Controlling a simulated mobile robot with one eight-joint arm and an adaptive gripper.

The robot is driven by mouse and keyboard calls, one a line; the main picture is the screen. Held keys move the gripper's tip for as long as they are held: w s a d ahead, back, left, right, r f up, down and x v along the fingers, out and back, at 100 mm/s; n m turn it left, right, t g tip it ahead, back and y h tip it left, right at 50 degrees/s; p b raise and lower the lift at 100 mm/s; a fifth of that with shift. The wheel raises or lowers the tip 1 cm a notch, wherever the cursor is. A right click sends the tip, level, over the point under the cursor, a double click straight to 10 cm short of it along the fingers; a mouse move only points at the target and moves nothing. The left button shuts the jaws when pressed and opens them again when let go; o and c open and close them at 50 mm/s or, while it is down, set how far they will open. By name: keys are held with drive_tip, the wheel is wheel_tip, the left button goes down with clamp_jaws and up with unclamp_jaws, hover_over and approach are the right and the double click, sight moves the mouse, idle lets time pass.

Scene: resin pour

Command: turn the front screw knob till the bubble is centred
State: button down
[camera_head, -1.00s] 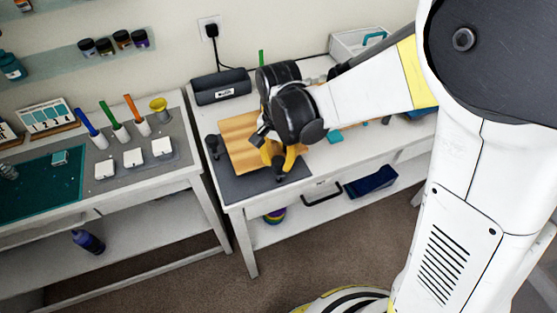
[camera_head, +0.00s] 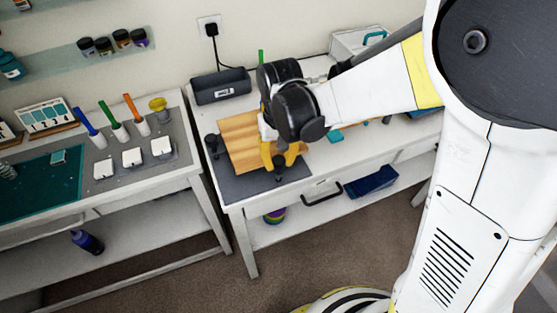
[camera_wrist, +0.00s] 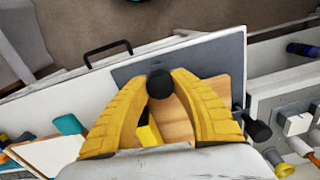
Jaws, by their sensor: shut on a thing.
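The front screw knob (camera_wrist: 160,84) is a round black knob at the near edge of the wooden board (camera_wrist: 174,122). My gripper (camera_head: 278,164) reaches down over the board's front edge, and its yellow fingers are shut on this knob, one on either side. In the wrist view my gripper (camera_wrist: 161,76) has its fingertips against the knob. The board (camera_head: 238,131) lies over a dark grey mat (camera_head: 243,187). A small yellow and black piece (camera_wrist: 148,131) shows between the fingers; I cannot tell whether it is the level. No bubble can be made out.
Another black knob (camera_head: 211,141) stands at the board's left side. A black bin (camera_head: 221,86) is behind the board, and a teal block (camera_head: 335,136) lies to its right. Bare floor lies in front.

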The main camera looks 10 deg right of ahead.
sight(279, 159)
drive_tip(key=n, duration=0.4)
drive_tip(key=shift+n, duration=2.2)
drive_tip(key=c, duration=1)
unclamp_jaws()
drive_tip(key=shift+c, duration=0.2)
drive_tip(key=shift+r, duration=0.15)
wheel_tip(279, 159, up, 12)
drive_tip(key=shift+w, duration=0.15)
drive_tip(key=shift+d, duration=0.1)
